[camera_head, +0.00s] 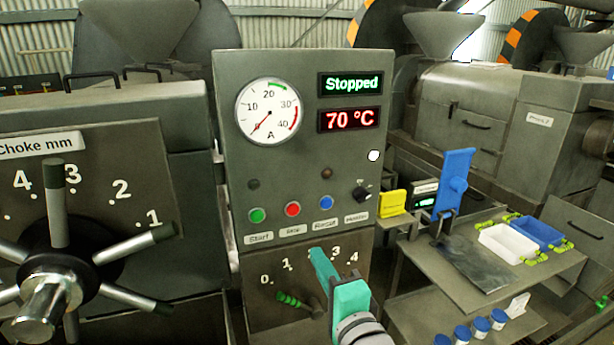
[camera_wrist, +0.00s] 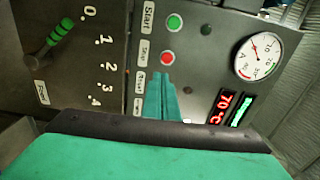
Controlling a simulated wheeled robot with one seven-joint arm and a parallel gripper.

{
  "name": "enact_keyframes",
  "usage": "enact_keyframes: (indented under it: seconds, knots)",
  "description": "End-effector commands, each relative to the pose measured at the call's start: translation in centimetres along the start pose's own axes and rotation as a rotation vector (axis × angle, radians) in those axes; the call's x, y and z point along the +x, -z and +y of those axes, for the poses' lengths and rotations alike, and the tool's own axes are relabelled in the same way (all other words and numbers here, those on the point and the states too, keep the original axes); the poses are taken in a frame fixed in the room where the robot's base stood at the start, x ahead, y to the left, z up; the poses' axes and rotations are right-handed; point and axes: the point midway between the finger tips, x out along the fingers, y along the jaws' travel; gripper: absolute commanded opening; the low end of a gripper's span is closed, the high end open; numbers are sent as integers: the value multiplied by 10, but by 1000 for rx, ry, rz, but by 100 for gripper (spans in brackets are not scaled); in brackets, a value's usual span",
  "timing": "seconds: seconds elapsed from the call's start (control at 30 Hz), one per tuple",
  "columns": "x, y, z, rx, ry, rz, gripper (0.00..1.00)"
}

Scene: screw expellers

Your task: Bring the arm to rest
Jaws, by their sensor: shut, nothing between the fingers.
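My gripper (camera_head: 318,254) has teal fingers and is shut and empty. In the head view it stands in front of the lower part of the control panel (camera_head: 235,120), over the 0–4 scale, hiding the scale's middle. In the wrist view the closed fingers (camera_wrist: 161,78) appear in front of the button row. I cannot tell whether they touch the panel. The panel shows "Stopped" (camera_head: 350,84) and "70 °C" (camera_head: 349,119). The gauge (camera_head: 268,110) needle points near 0.
A green-handled lever (camera_head: 289,299) points left, just below the 0 mark. Green (camera_head: 257,215), red (camera_head: 292,209) and blue (camera_head: 326,203) buttons sit above. A choke handwheel (camera_head: 55,255) juts out at left. A side table (camera_head: 455,275) holds white and blue trays at right.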

Motion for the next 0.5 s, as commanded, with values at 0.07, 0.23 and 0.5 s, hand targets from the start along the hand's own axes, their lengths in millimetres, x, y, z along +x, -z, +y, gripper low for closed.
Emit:
enact_keyframes:
  seconds: [0.07, 0.23, 0.5]
  knots:
    - [0, 0, 24, -21, -17, 18, 0]
    - [-4, 0, 79, -103, -44, 70, 0]
    - [-28, -5, 162, -271, -106, 148, 0]
